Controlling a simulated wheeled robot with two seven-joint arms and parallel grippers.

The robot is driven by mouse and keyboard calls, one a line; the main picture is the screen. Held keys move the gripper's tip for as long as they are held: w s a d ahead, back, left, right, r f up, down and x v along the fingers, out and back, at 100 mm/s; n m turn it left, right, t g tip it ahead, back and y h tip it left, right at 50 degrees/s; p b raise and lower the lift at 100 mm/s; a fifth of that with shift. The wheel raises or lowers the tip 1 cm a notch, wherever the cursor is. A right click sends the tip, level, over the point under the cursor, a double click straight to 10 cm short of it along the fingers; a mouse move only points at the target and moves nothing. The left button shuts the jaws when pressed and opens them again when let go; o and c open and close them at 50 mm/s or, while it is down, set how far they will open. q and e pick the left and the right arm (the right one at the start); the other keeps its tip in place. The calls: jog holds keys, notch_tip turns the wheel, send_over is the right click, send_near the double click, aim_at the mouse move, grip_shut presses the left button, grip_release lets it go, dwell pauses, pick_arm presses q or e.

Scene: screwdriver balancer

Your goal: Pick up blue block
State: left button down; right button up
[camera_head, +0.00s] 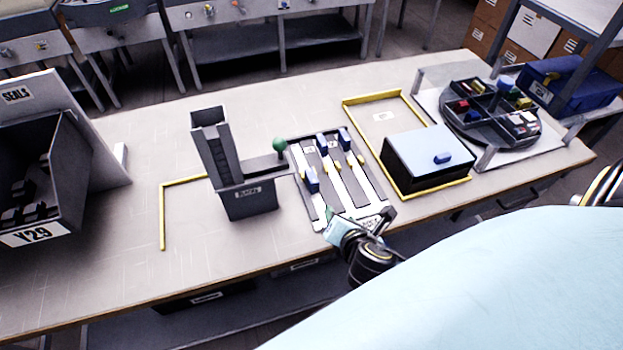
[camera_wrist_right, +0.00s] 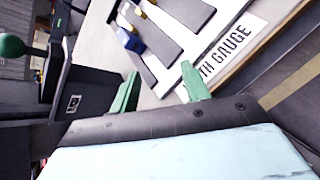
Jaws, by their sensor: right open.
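Several blue blocks show in the head view. One blue block (camera_head: 312,180) sits toward the near left of the slotted gauge board (camera_head: 348,192), and two more blue blocks (camera_head: 322,143) (camera_head: 345,138) sit at its far end. Another blue block (camera_head: 442,158) lies on the lid of a black box. My right gripper (camera_head: 362,228) is over the near edge of the gauge board. In the right wrist view its green fingers (camera_wrist_right: 162,90) are apart with nothing between them. A blue block (camera_wrist_right: 130,40) shows beyond the fingertips, apart from them. My left gripper is not visible.
A grey chute stand (camera_head: 248,200) and a green ball knob (camera_head: 279,144) stand left of the board. The pale-lidded black box (camera_head: 425,180) stands to its right, within a yellow frame. A carousel (camera_head: 490,128) with coloured blocks is farther right. The table's left middle is clear.

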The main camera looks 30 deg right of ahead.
aim_at(315, 183)
jog(key=n, duration=0.2)
jog(key=w+r+n+t, duration=0.1)
jog(key=n, duration=0.1)
jog(key=n+t, duration=0.1)
jog(key=n, duration=0.1)
jog(key=shift+w+a+r+y, duration=0.25)
jog(key=shift+w+y, duration=0.05)
jog(key=shift+w, duration=0.05)
jog(key=n, duration=0.2)
jog(key=shift+w+a+r+n+t, duration=0.15)
jog(key=shift+w+r+n+t, duration=0.15)
jog(key=shift+w, duration=0.1)
jog(key=b+x, duration=0.1)
jog(key=x, duration=0.7)
jog(key=shift+w+a, duration=0.1)
jog(key=shift+a, duration=0.1)
jog(key=x, duration=0.5)
jog(key=shift+w+a+b, duration=0.1)
jog(key=shift+b, duration=0.3)
jog(key=shift+r, duration=0.1)
grip_shut()
